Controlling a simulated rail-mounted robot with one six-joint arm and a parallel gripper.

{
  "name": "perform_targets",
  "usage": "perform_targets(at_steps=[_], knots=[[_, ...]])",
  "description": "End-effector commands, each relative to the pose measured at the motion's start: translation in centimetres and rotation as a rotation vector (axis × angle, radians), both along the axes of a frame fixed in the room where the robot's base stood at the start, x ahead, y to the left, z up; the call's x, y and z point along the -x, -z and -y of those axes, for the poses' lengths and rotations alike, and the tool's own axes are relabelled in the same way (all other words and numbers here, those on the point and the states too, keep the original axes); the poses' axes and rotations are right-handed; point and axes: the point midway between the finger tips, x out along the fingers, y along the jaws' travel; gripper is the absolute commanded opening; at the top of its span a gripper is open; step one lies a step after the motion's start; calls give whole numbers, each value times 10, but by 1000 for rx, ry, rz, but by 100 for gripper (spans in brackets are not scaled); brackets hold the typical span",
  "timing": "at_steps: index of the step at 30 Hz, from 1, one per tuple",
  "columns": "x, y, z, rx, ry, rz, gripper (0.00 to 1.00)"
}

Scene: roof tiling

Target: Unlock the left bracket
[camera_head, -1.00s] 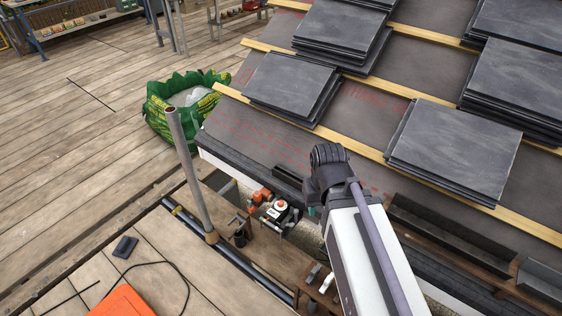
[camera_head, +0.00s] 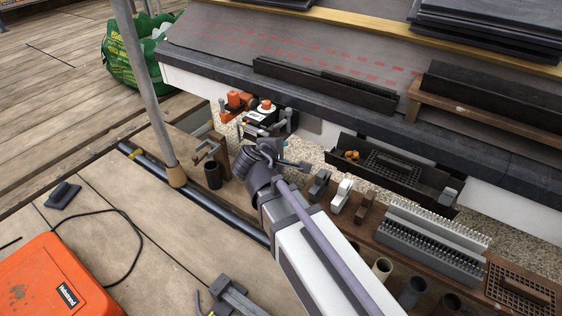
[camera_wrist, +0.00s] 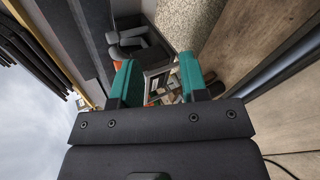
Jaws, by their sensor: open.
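An orange and black tool with a white label (camera_head: 262,116) sits at the wall edge in the head view, with grey bracket parts around it. A grey upright piece of bracket (camera_head: 288,119) stands at its right, and a grey lever (camera_head: 223,108) is at its left. Which part is the left bracket is unclear. My gripper (camera_wrist: 157,78) has two green fingertips, apart in the wrist view. A pale grey frame (camera_wrist: 157,84) shows beyond and between them; I cannot tell whether it touches. Grey lever-like parts (camera_wrist: 132,45) lie further up. My fingers are hidden by my wrist in the head view.
A metal pole (camera_head: 146,85) stands left of the tool. A wooden bench (camera_head: 342,222) holds clamps and grey comb-like racks (camera_head: 430,243). A dark tray (camera_head: 390,172) hangs on the wall. An orange case (camera_head: 60,283) lies on the boards at lower left.

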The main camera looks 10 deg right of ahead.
Motion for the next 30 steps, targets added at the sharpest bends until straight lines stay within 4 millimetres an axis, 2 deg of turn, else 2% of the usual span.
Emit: perform_targets(at_steps=[1, 2, 3, 5, 11, 14, 24, 30], knots=[[-17, -1, -5, 181, -124, 20, 40], [-23, -24, -6, 286, -187, 22, 40], [-28, -36, -9, 396, -257, 19, 40], [-32, -41, -13, 479, -313, 5, 40], [-36, -40, -12, 499, -329, -12, 40], [-48, -34, -5, 498, -326, -13, 40], [-112, -14, 31, 495, -325, -13, 40], [-124, -12, 38, 495, -326, -12, 40]])
